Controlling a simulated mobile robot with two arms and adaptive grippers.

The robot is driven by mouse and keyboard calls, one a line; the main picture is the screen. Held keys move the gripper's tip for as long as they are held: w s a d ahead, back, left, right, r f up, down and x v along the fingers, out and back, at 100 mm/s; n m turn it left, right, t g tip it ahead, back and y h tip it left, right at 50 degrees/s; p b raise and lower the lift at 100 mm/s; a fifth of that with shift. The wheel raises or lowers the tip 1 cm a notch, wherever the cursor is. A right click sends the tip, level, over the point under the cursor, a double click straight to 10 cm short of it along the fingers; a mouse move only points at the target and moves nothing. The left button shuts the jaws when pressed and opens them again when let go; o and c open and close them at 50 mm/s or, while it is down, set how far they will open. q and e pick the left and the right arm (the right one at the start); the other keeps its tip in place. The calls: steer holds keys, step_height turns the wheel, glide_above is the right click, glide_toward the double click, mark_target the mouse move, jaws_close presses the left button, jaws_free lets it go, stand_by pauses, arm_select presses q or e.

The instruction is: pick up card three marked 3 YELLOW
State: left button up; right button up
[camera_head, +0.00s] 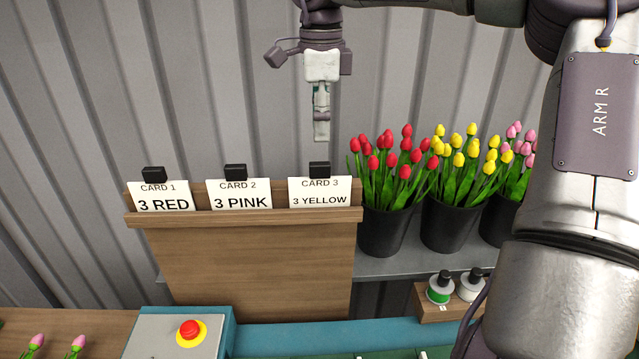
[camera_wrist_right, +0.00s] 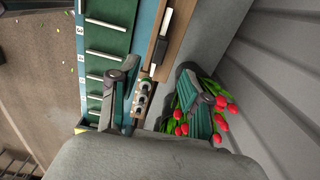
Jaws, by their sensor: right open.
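Card 3, marked 3 YELLOW (camera_head: 320,193), stands upright in the rightmost place of the wooden card holder (camera_head: 245,262), with a black clip (camera_head: 319,169) on its top edge. My right gripper (camera_head: 321,138) is open and empty. It points down above card 3's clip, with a gap between them in the head view. In the right wrist view its two fingers stand apart (camera_wrist_right: 160,92), and a white strip with a black part shows beyond them on a wooden strip; I cannot tell for sure that it is card 3. My left gripper is not in view.
Card 1, 3 RED (camera_head: 163,196), and card 2, 3 PINK (camera_head: 240,196), stand left of card 3. Black buckets of red (camera_head: 388,230), yellow (camera_head: 450,225) and pink tulips stand close on the right. A red button (camera_head: 190,330) is below. A corrugated wall is behind.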

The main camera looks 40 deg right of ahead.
mark_target(320, 163)
step_height(320, 163, down, 4)
steer(key=shift+d+r, duration=0.15)
steer(key=shift+w+f+p, duration=0.15)
steer(key=shift+f+p, duration=0.05)
steer(key=shift+p, duration=0.15)
steer(key=f+p, duration=0.1)
steer(key=f, duration=0.1)
steer(key=f+p, duration=0.1)
steer(key=f, duration=0.1)
steer(key=shift+s+a+p, duration=0.25)
steer(key=shift+p, duration=0.05)
steer(key=shift+w+d+f, duration=0.1)
steer(key=shift+f, duration=0.45)
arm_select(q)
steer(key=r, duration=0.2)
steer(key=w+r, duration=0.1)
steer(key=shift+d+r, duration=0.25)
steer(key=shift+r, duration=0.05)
arm_select(e)
jaws_close()
